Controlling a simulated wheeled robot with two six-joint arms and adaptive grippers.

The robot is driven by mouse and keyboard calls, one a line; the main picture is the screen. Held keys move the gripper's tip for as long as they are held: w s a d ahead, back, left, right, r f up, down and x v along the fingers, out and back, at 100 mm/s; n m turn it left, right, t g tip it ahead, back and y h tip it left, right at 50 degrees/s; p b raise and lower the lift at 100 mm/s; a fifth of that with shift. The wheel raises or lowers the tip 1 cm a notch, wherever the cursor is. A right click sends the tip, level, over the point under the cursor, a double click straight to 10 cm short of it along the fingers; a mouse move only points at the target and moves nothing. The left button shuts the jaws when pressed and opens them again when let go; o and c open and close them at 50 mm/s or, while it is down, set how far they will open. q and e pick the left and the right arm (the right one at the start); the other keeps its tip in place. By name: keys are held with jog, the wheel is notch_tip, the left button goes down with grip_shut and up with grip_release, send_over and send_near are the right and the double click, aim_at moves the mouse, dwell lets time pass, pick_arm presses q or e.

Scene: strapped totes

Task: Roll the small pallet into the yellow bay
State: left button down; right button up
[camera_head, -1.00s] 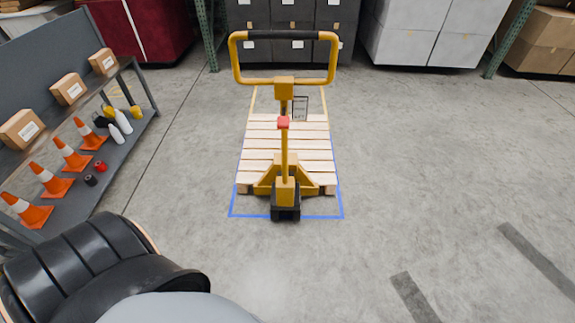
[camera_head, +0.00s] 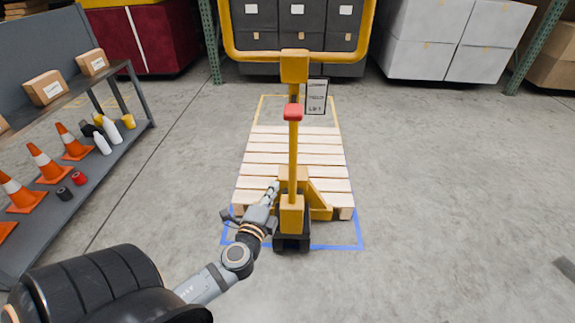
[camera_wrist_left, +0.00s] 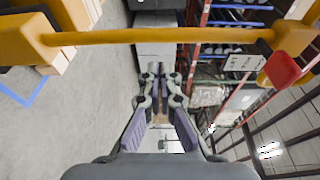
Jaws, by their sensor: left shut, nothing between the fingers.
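The small wooden slatted pallet (camera_head: 292,157) lies on the floor inside a blue outline (camera_head: 335,247). A yellow pallet jack (camera_head: 293,150) stands at its near end, with a red knob (camera_head: 293,112) on its upright. Its looped handle (camera_head: 228,40) is cut off by the top edge; a yellow bar (camera_wrist_left: 150,36) crosses the left wrist view. A yellow outline (camera_head: 262,97), the bay, shows behind the pallet. My left gripper (camera_head: 273,187) is shut and empty and appears left of the jack's upright; contact is unclear. Its fingers (camera_wrist_left: 161,72) also show in the left wrist view. My right gripper is not in view.
A shelf unit (camera_head: 146,115) with cartons, orange cones and bottles stands at the left. Dark boxes (camera_head: 300,25) and white boxes (camera_head: 440,45) stand at the back. Bare floor (camera_head: 450,180) is open to the right.

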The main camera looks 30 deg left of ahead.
pick_arm(q)
jog(key=p, duration=0.2)
send_near(291, 153)
jog(key=x, duration=0.7)
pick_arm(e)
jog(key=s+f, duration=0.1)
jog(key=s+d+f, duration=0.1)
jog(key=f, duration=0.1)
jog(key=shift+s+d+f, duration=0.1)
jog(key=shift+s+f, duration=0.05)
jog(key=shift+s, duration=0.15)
